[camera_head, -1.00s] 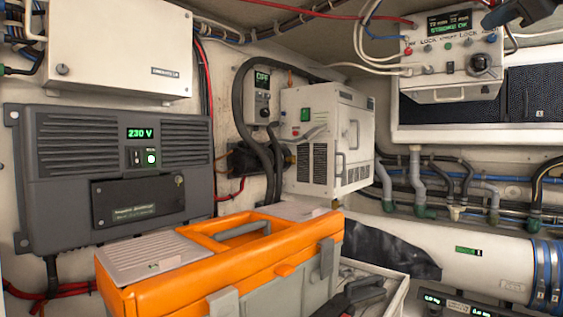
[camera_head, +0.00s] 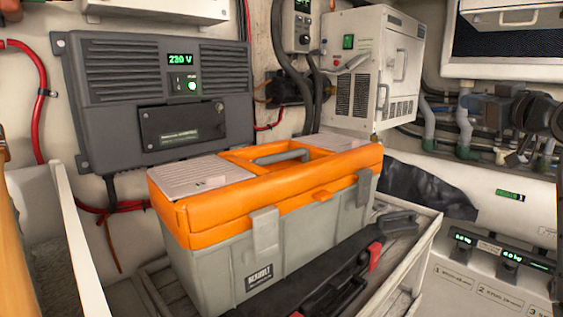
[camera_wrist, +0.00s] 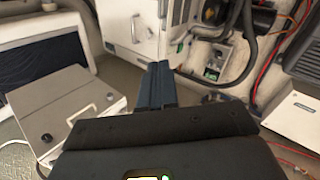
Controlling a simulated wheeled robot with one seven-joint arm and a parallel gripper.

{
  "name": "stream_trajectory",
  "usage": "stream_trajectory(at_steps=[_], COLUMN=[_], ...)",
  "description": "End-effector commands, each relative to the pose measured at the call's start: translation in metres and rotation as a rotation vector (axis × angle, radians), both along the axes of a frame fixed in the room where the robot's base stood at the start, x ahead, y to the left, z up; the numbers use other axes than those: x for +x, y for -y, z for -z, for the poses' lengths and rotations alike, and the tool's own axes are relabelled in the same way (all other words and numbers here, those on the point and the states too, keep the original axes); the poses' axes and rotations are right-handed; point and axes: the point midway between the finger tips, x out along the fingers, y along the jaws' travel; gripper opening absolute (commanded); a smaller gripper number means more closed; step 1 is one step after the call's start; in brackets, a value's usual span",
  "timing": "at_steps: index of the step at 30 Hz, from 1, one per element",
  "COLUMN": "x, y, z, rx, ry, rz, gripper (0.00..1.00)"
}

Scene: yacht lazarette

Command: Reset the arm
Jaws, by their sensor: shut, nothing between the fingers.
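My gripper (camera_wrist: 161,82) shows in the wrist view as two dark blue-grey fingers side by side, shut with nothing between them. They point toward the white cabinet unit (camera_wrist: 132,25) on the far wall; I see no clear contact. In the head view dark parts of my arm (camera_head: 510,112) show at the right edge, in front of the pipes. The fingertips cannot be made out there.
An orange-lidded grey toolbox (camera_head: 240,240) stands closed in a pale tray (camera_head: 425,245), beside a black tool case. A grey inverter (camera_head: 160,95) and white cabinet (camera_head: 372,65) are on the wall. A control box (camera_wrist: 68,110) is left in the wrist view.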

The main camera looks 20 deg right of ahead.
Motion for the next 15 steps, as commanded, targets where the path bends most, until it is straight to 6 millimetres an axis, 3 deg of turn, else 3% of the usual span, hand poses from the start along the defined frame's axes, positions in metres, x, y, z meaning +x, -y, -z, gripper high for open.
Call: stream_trajectory(at_steps=[1, 3, 8, 15], x=[0.005, 0.007, 0.005, -0.018], y=[-0.014, -0.029, -0.070, -0.136], z=[0.028, 0.059, 0.127, 0.219], rx=[0.038, 0.079, 0.164, 0.265], ry=[0.001, 0.006, 0.014, 0.000], rz=[-0.007, -0.007, -0.005, 0.001], gripper=[0.00, 0.00, 0.00, 0.00])
